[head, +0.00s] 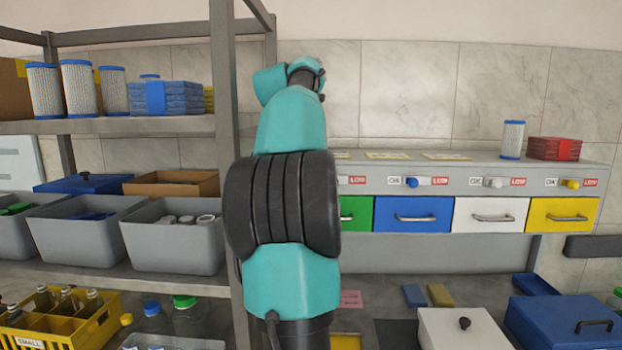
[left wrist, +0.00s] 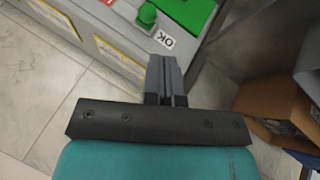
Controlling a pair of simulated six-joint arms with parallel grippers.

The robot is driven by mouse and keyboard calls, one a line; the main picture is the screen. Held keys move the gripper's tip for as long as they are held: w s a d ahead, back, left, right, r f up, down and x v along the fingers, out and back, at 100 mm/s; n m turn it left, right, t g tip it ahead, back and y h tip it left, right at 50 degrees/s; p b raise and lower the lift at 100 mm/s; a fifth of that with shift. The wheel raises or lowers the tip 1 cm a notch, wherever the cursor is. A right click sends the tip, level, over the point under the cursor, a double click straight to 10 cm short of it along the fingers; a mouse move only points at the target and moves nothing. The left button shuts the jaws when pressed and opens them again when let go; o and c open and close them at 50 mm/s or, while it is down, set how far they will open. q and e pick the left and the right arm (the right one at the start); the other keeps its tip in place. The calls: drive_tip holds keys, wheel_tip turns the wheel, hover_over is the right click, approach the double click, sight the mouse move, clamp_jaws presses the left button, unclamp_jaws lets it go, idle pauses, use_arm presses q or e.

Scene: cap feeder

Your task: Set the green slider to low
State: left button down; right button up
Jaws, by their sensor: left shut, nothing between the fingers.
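The green slider's round knob (left wrist: 147,13) shows at the top of the left wrist view, beside the white OK label (left wrist: 166,39), so it appears to sit at the OK end. The green drawer front (head: 356,213) is partly visible in the head view under the red LOW label (head: 357,180). My arm hides the knob there. My left gripper (left wrist: 166,60) is shut and empty, its fingertips close to the OK label and a little short of the knob. Its fingers are hidden in the head view. My right gripper is not in view.
The blue knob (head: 412,182), white knob (head: 495,183) and yellow knob (head: 572,184) are in a row to the right, above their drawers. A shelf post (head: 224,80) stands just left of my arm. A cardboard box (left wrist: 270,95) is right in the wrist view.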

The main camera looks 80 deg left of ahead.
use_arm(q)
drive_tip(key=s, duration=0.1)
drive_tip(key=s+n+g, duration=0.1)
drive_tip(key=shift+s+d+r, duration=0.1)
drive_tip(key=shift+s+r, duration=0.05)
drive_tip(key=shift+s, duration=0.2)
drive_tip(key=shift+w, duration=0.1)
drive_tip(key=w+a+f, duration=0.5)
drive_tip(key=w+f, duration=0.2)
drive_tip(key=f, duration=0.2)
drive_tip(key=shift+w+f, duration=0.15)
idle(0.4)
